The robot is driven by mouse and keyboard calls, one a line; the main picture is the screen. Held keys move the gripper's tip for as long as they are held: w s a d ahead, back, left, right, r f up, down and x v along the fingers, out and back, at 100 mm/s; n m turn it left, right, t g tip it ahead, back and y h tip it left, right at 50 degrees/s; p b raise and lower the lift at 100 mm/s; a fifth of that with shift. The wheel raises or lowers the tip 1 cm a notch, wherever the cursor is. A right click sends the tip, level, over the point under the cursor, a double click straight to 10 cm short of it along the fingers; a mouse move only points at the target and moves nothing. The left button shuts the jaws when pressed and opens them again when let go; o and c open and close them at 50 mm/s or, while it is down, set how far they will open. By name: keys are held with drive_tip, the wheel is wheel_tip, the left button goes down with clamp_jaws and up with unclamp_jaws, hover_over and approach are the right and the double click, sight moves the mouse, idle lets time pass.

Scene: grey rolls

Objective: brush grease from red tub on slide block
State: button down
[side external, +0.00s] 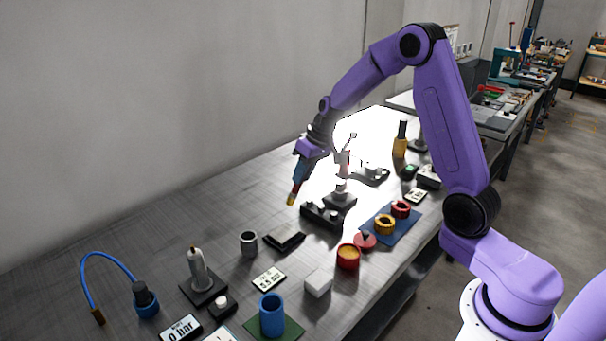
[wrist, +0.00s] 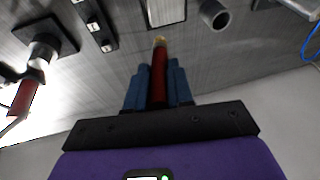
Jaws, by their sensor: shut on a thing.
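My gripper (side external: 298,172) is shut on a brush (side external: 294,189) with a red handle and a yellowish tip. It holds the brush tip-down and tilted, over the far side of the bench. In the wrist view the brush (wrist: 158,85) sticks out between the blue fingers (wrist: 158,68). The red tub (side external: 347,260) stands open at the front of the bench, with orange-yellow grease inside; the brush is apart from it. A flat black block (side external: 285,242), possibly the slide block, lies left of the tub. It appears as a black-edged grey plate (wrist: 166,11) in the wrist view.
A red lid (side external: 365,240) lies beside the tub. A blue mat (side external: 412,226) carries a yellow and a red ring. A black knobbed strip (side external: 322,215) lies near the brush. A grey cup (side external: 248,243), white cube (side external: 318,283) and blue cup (side external: 272,315) stand nearby. The bench's far left is clear.

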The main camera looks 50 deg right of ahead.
drive_tip(key=shift+r, duration=0.2)
wheel_tip(320, 180, down, 8)
drive_tip(key=shift+a, duration=3.6)
drive_tip(key=shift+s+d, duration=0.6)
drive_tip(key=shift+d, duration=3)
drive_tip(key=shift+a, duration=3.8)
drive_tip(key=shift+d, duration=3.9)
drive_tip(key=shift+a+r, duration=0.1)
drive_tip(key=shift+r, duration=4)
